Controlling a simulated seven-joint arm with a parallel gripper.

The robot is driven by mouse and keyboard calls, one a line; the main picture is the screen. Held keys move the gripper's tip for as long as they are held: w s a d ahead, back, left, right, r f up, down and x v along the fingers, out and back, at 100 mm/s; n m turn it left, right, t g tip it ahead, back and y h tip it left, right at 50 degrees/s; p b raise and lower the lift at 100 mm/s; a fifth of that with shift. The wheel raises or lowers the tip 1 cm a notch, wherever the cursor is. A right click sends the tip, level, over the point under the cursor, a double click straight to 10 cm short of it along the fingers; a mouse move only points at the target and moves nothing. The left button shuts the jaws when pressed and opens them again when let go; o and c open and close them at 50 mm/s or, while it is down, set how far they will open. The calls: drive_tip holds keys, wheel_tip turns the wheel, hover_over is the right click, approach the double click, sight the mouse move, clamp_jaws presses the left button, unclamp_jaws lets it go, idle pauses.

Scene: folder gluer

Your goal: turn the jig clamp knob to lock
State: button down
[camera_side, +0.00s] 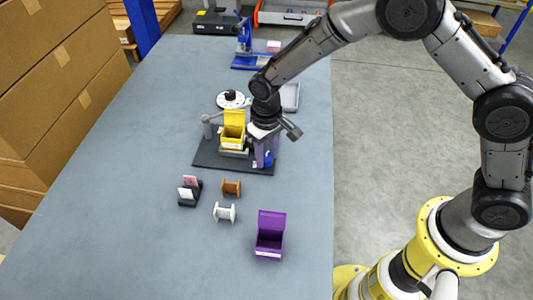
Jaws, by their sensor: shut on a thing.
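The jig is a dark base plate (208,156) on the grey table, with a yellow open-lidded box (234,131) seated in it and a grey post at its left. My gripper (265,158) points down at the jig's right end, beside the yellow box. Its fingers are shut on a small blue part low on the plate, which looks like the clamp knob (267,161). The fingers hide much of the knob, so its turn angle cannot be read.
A purple box (270,240), a white spool (224,212), a brown spool (231,187) and a small black holder with cards (188,195) stand in front of the jig. A round white dial (231,100), grey tray (290,97) and blue device (245,58) stand behind.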

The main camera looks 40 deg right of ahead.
sight(266, 157)
drive_tip(key=shift+r+m, duration=0.1)
drive_tip(key=shift+m, duration=0.5)
drive_tip(key=c, duration=0.7)
unclamp_jaws()
drive_tip(key=shift+c, duration=0.2)
wheel_tip(266, 157, up, 14)
